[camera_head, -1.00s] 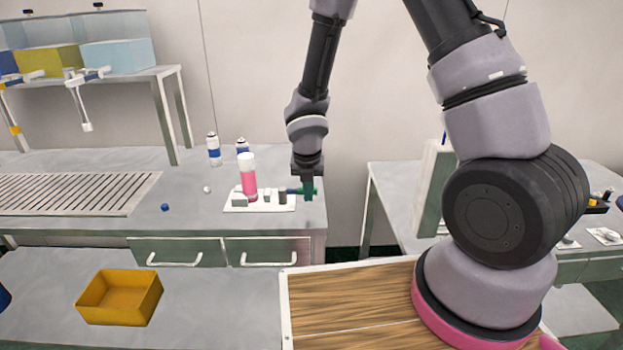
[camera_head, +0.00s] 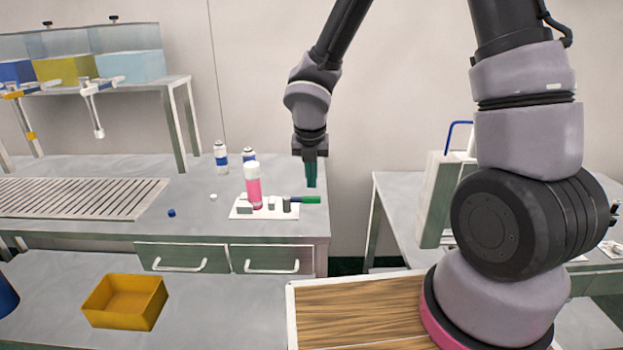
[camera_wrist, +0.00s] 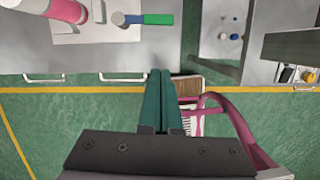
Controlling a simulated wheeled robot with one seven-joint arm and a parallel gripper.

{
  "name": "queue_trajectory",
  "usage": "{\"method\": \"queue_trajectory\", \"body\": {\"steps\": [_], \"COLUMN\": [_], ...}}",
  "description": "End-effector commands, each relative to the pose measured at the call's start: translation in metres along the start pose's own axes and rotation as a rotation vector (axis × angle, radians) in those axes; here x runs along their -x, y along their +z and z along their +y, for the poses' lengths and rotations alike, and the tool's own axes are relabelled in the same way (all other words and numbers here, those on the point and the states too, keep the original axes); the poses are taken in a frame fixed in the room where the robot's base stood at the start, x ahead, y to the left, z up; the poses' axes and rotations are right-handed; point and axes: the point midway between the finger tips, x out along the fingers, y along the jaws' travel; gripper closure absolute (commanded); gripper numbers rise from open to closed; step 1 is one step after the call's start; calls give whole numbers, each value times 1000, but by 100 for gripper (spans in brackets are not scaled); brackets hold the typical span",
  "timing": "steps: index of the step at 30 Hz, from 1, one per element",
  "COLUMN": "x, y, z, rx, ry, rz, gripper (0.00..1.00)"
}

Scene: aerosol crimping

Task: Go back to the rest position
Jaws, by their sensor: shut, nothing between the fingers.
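My gripper (camera_head: 311,173) hangs pointing down above the right end of the grey counter, shut with nothing in it. In the wrist view its two green fingers (camera_wrist: 160,95) lie together. Below it is a white board (camera_head: 275,212) that bears a pink can with a white cap (camera_head: 253,186), small grey blocks and a green-handled tool (camera_head: 305,200). The tool lies at the board's right end, and its blue part and green handle show in the wrist view (camera_wrist: 158,19). The gripper is apart from the tool.
Two white-and-blue cans (camera_head: 221,156) stand behind the board. A blue cap (camera_head: 171,213) and a white cap lie left of it. A yellow bin (camera_head: 124,301) is at the front left. A white upright box (camera_head: 440,200) stands right, near my arm. The floor gap between the counters is free.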

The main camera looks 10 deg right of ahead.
Motion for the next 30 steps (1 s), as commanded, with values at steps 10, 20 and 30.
{"method": "queue_trajectory", "body": {"steps": [10,20,30], "x": [15,130,241], "y": [11,44,9], "z": [-12,-111,-182], "rx": [-133,-1306,-2609], "ry": [-8,44,329], "rz": [-25,-143,56], "gripper": [100,100,100]}}
